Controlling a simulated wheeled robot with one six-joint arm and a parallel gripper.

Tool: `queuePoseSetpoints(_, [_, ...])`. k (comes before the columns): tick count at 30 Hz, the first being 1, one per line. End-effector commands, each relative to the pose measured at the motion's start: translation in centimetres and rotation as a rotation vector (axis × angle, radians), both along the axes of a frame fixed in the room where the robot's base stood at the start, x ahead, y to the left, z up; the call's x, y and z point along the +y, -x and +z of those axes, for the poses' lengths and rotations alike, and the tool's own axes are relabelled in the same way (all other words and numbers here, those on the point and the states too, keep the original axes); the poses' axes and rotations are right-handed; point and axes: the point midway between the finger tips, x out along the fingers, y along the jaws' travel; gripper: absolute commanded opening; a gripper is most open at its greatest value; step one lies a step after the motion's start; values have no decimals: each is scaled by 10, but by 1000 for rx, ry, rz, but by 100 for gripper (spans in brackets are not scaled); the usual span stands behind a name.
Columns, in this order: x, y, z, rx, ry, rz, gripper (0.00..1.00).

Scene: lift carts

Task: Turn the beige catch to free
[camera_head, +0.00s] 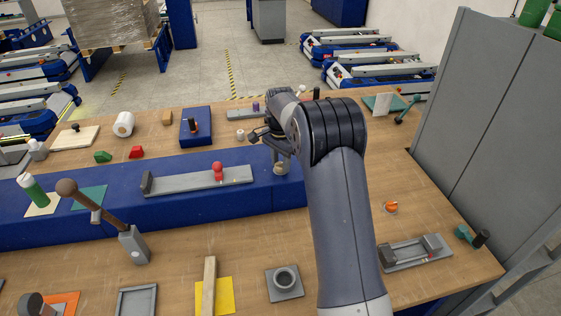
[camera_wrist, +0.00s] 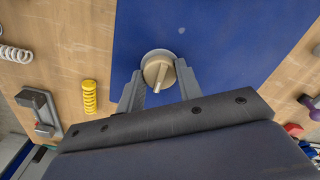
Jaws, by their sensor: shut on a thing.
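The beige catch (camera_wrist: 156,72) is a round knob with a raised bar across its face. It sits on a light round base on the blue surface in the wrist view. The bar runs from near the knob's middle down and slightly left. My gripper (camera_wrist: 160,76) has a grey finger on each side of the knob and is shut on it. In the head view the catch (camera_head: 281,169) shows small at the right part of the blue raised block (camera_head: 120,215), under my gripper, partly hidden by my arm. Its markings are too small to read.
A grey slide with a red knob (camera_head: 218,172) lies left of the catch on the blue block. A brown-knobbed lever (camera_head: 100,215) stands further left. In the wrist view a yellow spring (camera_wrist: 89,97) and a grey bracket (camera_wrist: 38,108) lie on wood to the left.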

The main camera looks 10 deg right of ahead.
Motion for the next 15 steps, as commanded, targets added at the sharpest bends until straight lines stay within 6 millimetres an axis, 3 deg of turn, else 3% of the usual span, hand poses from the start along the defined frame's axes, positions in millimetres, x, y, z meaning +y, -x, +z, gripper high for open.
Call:
queuePoseSetpoints(9, [0,-1,1,-4,0,-3,11])
queuePoseSetpoints(10, [0,-1,1,-4,0,-3,35])
queuePoseSetpoints(15, [0,-1,1,-2,0,-3,49])
